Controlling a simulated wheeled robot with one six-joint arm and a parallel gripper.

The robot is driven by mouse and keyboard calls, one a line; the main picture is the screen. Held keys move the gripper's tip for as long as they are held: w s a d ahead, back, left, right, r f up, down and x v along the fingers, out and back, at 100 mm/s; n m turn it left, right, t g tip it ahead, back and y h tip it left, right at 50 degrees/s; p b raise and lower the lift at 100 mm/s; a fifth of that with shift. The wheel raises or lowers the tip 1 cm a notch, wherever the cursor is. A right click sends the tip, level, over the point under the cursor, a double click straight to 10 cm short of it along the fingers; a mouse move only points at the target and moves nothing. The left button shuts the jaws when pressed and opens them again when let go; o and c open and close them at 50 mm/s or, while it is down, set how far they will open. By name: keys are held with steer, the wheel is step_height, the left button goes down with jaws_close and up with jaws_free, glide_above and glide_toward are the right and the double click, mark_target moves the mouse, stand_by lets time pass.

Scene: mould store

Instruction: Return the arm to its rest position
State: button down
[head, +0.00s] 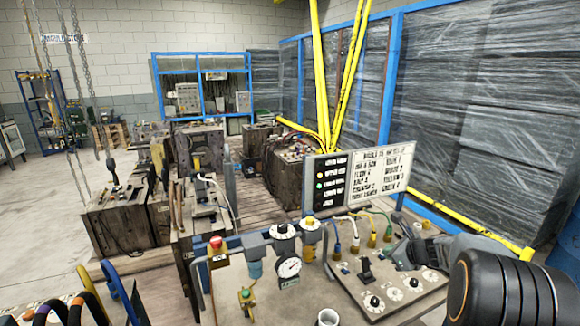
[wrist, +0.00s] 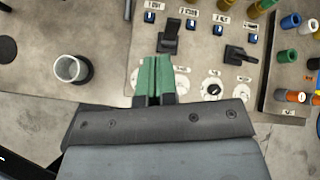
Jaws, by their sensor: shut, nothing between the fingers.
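My gripper (wrist: 153,72) shows in the wrist view as two green fingers pressed together, with nothing between them. In the head view my gripper (head: 397,257) is at the lower right, over the control panel (head: 330,312). In the wrist view the fingertips appear just below a black lever switch (wrist: 168,38); I cannot tell how far above the panel they are. The black switch also shows in the head view (head: 366,270), left of the gripper. My arm comes in from the lower right of the head view.
The panel carries a pressure gauge (head: 289,268), a red button (head: 216,244), dials and coloured cable plugs. A white cup-like tube (wrist: 70,68) stands at the left in the wrist view. A sign board (head: 352,180) stands behind the panel. Chains (head: 72,90) hang at the left.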

steer(key=s+a+r+n+g+h, duration=0.2)
steer(key=s+a+n, duration=0.6)
steer(key=s+n, duration=0.4)
steer(key=s+a+r+n+g+h, duration=0.2)
steer(key=s+a+n, duration=0.6)
steer(key=s+n, duration=0.5)
steer(key=n, duration=0.2)
steer(key=shift+s+r+n+g, duration=0.3)
steer(key=shift+r+n, duration=0.05)
steer(key=shift+n, duration=0.05)
